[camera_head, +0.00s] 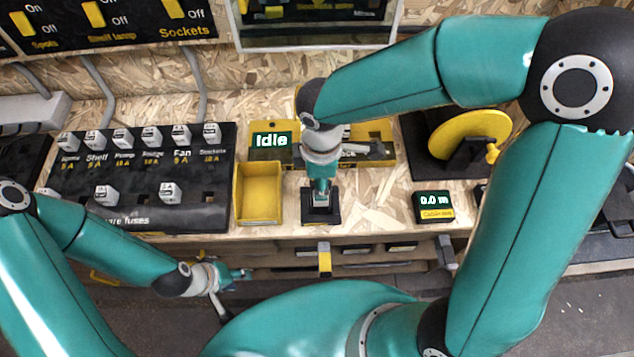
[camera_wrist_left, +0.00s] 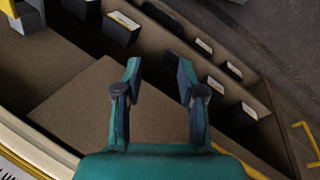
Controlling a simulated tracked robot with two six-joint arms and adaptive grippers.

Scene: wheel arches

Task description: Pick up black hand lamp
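I cannot pick out a black hand lamp with certainty in either view. My left gripper (camera_head: 238,274) is low at the front edge of the bench in the head view. In the left wrist view the left gripper (camera_wrist_left: 159,72) is open and empty, with two teal and dark fingers apart over a brown compartment (camera_wrist_left: 80,100). A dark rounded shape (camera_wrist_left: 162,16) lies beyond the fingertips, too unclear to name. My right gripper (camera_head: 322,192) points down at a small black block (camera_head: 320,215) on the bench; its fingers are too small to read.
A yellow bin (camera_head: 258,220) stands left of the right gripper. A black fuse panel (camera_head: 140,180) is at left, a yellow disc (camera_head: 468,140) at right. Dark boxes with pale labels (camera_wrist_left: 120,30) line the compartment. Drawers with a yellow handle (camera_head: 324,260) run below the bench edge.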

